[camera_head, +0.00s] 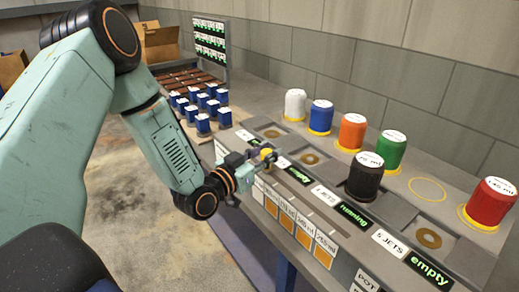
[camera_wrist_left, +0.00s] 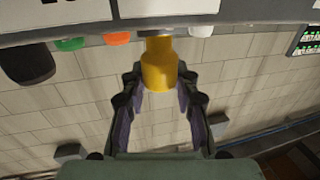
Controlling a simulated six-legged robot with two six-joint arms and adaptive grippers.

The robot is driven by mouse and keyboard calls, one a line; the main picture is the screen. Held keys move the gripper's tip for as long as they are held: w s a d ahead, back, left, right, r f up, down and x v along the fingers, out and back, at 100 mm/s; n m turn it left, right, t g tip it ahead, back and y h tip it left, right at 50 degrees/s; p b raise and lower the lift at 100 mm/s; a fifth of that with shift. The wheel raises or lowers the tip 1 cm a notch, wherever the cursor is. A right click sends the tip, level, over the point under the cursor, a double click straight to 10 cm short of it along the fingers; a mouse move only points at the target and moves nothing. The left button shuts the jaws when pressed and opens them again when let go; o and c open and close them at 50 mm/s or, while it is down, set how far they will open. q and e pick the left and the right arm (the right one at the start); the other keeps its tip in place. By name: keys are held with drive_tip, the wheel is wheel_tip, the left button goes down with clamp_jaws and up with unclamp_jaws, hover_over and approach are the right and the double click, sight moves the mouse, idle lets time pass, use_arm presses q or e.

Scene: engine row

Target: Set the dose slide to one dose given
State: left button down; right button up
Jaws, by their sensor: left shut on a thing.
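A yellow knob (camera_head: 267,154) stands out at the front edge of the engine row, by the leftmost station. In the left wrist view the yellow knob (camera_wrist_left: 158,62) sits on a short grey stem between the fingers. My left gripper (camera_head: 259,160) is shut on this knob, one finger on each side; it also shows in the left wrist view (camera_wrist_left: 158,84). My right gripper is in neither view.
White (camera_head: 294,104), blue (camera_head: 320,117), orange (camera_head: 351,132), green (camera_head: 390,150) and red (camera_head: 490,203) canisters stand along the back. A black canister (camera_head: 364,176) sits in a station marked running. Several small blue containers (camera_head: 202,122) stand on a board at left. An empty yellow ring (camera_head: 427,189) lies between green and red.

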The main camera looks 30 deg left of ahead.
sight(262, 155)
use_arm(q)
drive_tip(key=c, duration=1.5)
unclamp_jaws()
drive_tip(key=shift+f, duration=0.1)
drive_tip(key=o, duration=0.5)
drive_tip(key=shift+w, duration=0.1)
drive_tip(key=shift+a, duration=0.1)
drive_tip(key=shift+s+a, duration=0.2)
drive_tip(key=shift+s, duration=1)
drive_tip(key=shift+s+a, duration=0.2)
drive_tip(key=shift+s, duration=0.95)
drive_tip(key=shift+s+a, duration=0.2)
drive_tip(key=shift+s, duration=1.2)
